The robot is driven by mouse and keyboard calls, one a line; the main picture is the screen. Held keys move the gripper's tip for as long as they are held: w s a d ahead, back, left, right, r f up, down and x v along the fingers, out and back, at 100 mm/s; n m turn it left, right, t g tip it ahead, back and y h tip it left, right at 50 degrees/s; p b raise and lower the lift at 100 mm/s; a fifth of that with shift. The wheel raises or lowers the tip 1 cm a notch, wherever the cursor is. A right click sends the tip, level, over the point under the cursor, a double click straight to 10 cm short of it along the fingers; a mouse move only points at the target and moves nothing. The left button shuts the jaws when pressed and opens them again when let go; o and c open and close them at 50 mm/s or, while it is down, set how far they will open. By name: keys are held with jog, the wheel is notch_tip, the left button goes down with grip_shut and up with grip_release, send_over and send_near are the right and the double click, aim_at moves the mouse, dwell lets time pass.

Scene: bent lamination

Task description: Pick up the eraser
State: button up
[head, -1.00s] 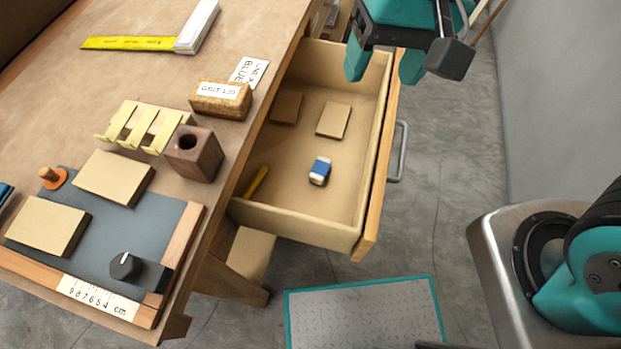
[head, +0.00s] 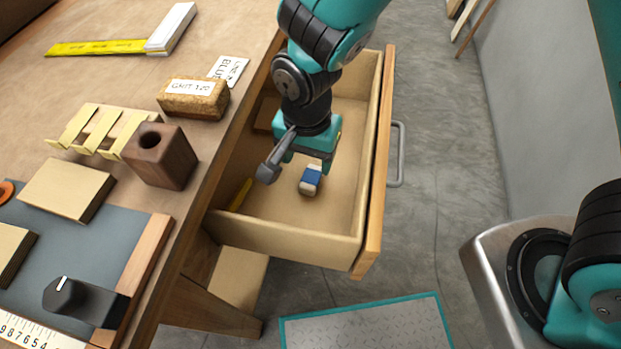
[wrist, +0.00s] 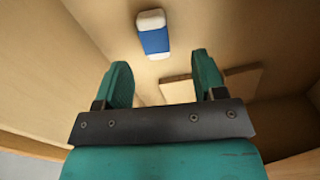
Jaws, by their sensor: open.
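The eraser (head: 311,181) is a small white block with a blue sleeve. It lies on the floor of the open drawer (head: 285,245). In the wrist view the eraser (wrist: 153,36) shows beyond the fingertips, roughly between their lines and apart from them. My gripper (head: 305,165) is inside the drawer, just behind the eraser in the head view. It also shows in the wrist view (wrist: 163,75), with its two teal fingers spread and nothing between them. In the head view part of the gripper is hidden by my arm.
A yellow stick (head: 240,195) lies along the drawer's left wall. A thin wooden block (wrist: 215,84) lies near the fingers. The drawer walls are close around. The bench at left holds a cork block (head: 193,98) and a dark wooden holder (head: 160,156).

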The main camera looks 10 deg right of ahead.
aim_at(311, 176)
jog(key=f, duration=0.5)
jog(key=shift+s+d+f+b, duration=0.15)
jog(key=shift+d+f+b, duration=0.15)
jog(key=shift+b, duration=0.05)
jog(key=c, duration=1)
